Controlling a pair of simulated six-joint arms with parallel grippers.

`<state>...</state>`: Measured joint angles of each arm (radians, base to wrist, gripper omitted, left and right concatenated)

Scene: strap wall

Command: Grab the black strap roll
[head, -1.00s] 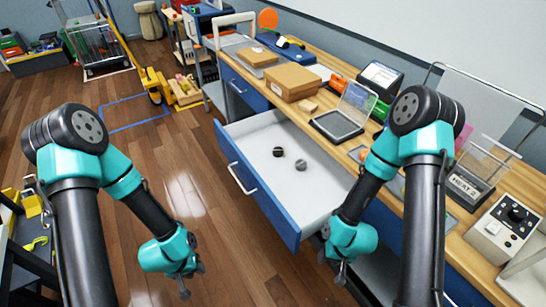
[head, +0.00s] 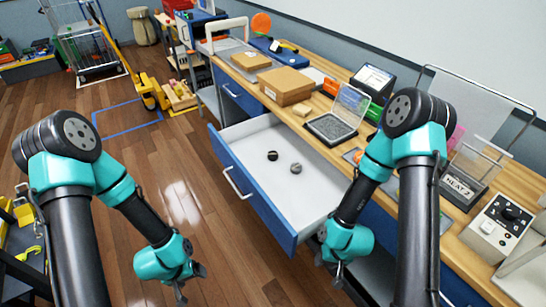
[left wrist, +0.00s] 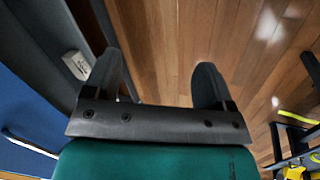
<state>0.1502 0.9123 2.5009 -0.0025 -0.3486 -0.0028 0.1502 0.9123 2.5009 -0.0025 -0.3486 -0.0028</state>
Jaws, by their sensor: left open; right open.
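The black strap roll (head: 272,156) lies in the open white drawer (head: 300,205). A grey roll (head: 296,168) lies just to its right, a small gap apart. My left gripper (head: 190,284) hangs over the floor, left of the drawer and well apart from both rolls. In the left wrist view its two fingers (left wrist: 165,85) stand apart with nothing between them. My right gripper (head: 338,272) is beside the drawer's near right corner and is open, with nothing seen in it.
The drawer's blue front (head: 250,190) with its handle faces the floor. The wooden bench top (head: 330,120) behind carries a cardboard box (head: 286,85), a clear-lidded case (head: 332,127) and a control box (head: 497,225).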

